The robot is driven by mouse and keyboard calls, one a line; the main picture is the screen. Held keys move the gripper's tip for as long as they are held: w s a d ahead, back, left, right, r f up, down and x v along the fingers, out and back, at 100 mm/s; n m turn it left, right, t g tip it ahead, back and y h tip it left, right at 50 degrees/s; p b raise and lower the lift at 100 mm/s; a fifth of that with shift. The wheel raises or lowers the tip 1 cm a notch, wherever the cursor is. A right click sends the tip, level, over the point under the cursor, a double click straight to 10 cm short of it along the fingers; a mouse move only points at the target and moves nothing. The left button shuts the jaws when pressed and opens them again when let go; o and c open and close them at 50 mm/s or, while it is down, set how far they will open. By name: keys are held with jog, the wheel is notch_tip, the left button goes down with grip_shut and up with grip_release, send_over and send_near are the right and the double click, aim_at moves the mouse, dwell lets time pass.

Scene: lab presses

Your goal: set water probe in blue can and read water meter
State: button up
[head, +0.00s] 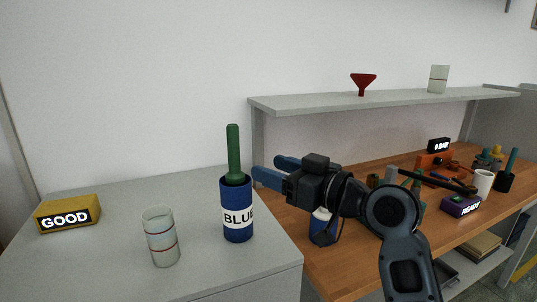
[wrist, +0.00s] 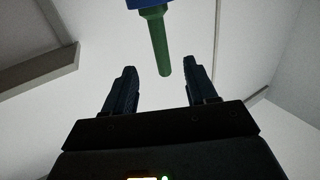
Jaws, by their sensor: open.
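The blue can (head: 237,228), labelled "BLUE", stands upright on the grey cabinet top. The green water probe (head: 233,150) stands upright in it, its handle sticking out of the top. The yellow water meter (head: 68,214) at the left shows "GOOD" on its display. My gripper (head: 270,169) is open and empty, just right of the probe handle and apart from it. In the wrist view the green handle (wrist: 159,45) is beyond the open fingers (wrist: 160,82), with a bit of the blue can (wrist: 147,4) at the top edge.
A clear beaker (head: 161,237) with red lines stands left of the can. A grey shelf (head: 380,101) holds a red funnel (head: 363,83) and another beaker (head: 438,79). The wooden bench (head: 340,262) at the right is crowded, with a purple box (head: 461,205) reading "READY" and a white mug (head: 484,183).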

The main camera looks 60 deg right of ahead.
jog(key=shift+s, duration=0.25)
jog(key=s+a+f+m+g+h, duration=0.1)
jog(key=s+a+f, duration=0.35)
jog(key=f, duration=0.35)
jog(key=s+a+f+m+g, duration=0.1)
jog(key=s+a+f+g, duration=0.1)
jog(key=s+a+f, duration=0.35)
jog(key=s+a+f+n+y, duration=0.1)
jog(key=s+a+f, duration=0.1)
jog(key=s+a, duration=0.3)
jog(key=s+a+f+n+y, duration=0.2)
jog(key=s+a, duration=0.4)
jog(key=s, duration=0.4)
jog(key=shift+s+a+f, duration=0.2)
jog(key=shift+f, duration=0.1)
dwell(1.5)
